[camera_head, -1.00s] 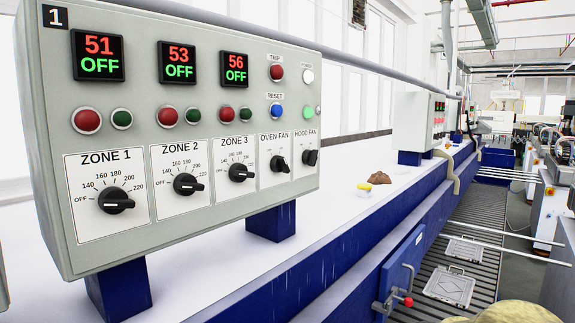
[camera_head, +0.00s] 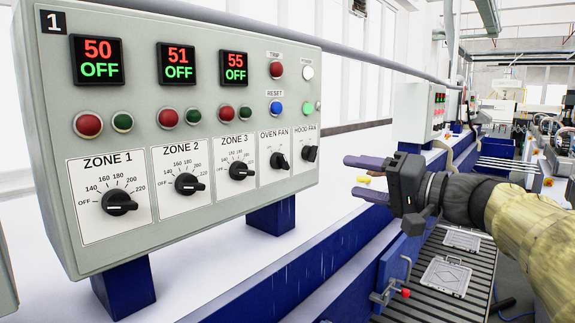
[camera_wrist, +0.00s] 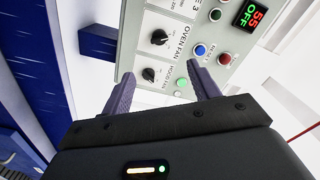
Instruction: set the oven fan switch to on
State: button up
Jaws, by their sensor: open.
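The oven fan switch (camera_head: 279,162) is a black rotary knob on a white plate labelled OVEN FAN, at the right part of the grey control panel (camera_head: 215,190). Its pointer is tilted; I cannot tell which setting it marks. My gripper (camera_head: 347,176) is open and empty, to the right of the panel and apart from it. In the wrist view, the oven fan knob (camera_wrist: 159,38) shows beyond and between the open fingers (camera_wrist: 160,85), with the hood fan knob (camera_wrist: 149,74) nearer.
The hood fan knob (camera_head: 309,153) sits just right of the oven fan knob. Trip (camera_head: 276,70) and reset (camera_head: 276,108) buttons are above. Zone knobs are to the left. The panel stands on blue legs (camera_head: 272,218) over a white surface. A second panel is farther back.

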aim_at(286, 164)
jog(key=shift+w, duration=0.1)
jog(key=p+x, duration=0.7)
jog(key=x, duration=0.9)
jog(key=shift+w+a+r, duration=0.1)
jog(key=shift+w+a, duration=0.15)
jog(key=shift+a, duration=0.05)
jog(key=shift+w+a, duration=0.25)
jog(key=shift+a, duration=0.05)
jog(key=shift+s, duration=0.1)
jog(key=shift+c, duration=0.4)
jog(key=c, duration=0.9)
